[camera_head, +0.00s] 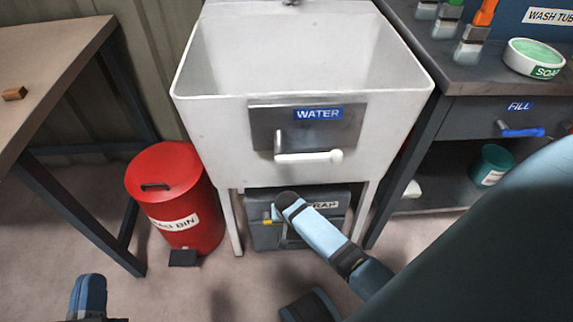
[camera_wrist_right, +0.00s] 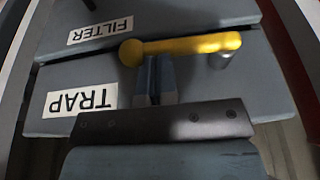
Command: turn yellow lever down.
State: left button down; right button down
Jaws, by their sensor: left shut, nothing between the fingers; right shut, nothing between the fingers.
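The yellow lever (camera_wrist_right: 185,48) lies across the grey trap box in the right wrist view, its ball knob to the left and its pivot to the right. A small yellow part of it (camera_head: 267,222) shows in the head view under the sink; the rest is hidden by my right arm. My right gripper (camera_wrist_right: 153,80) is shut and empty, its fingertips at the lever near the knob. I cannot tell whether they touch it. It also shows in the head view (camera_head: 276,212). My left gripper (camera_head: 88,295) is shut and empty at the bottom left, far from the lever.
A white sink (camera_head: 205,125) stands above the box, with a white-handled WATER lever (camera_head: 308,157) on its front. A red bin (camera_head: 175,190) is left of it. A bench with a blue FILL lever (camera_head: 522,132) is right. Sink legs flank the box.

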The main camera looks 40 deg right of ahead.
jog(key=shift+s+f, duration=0.1)
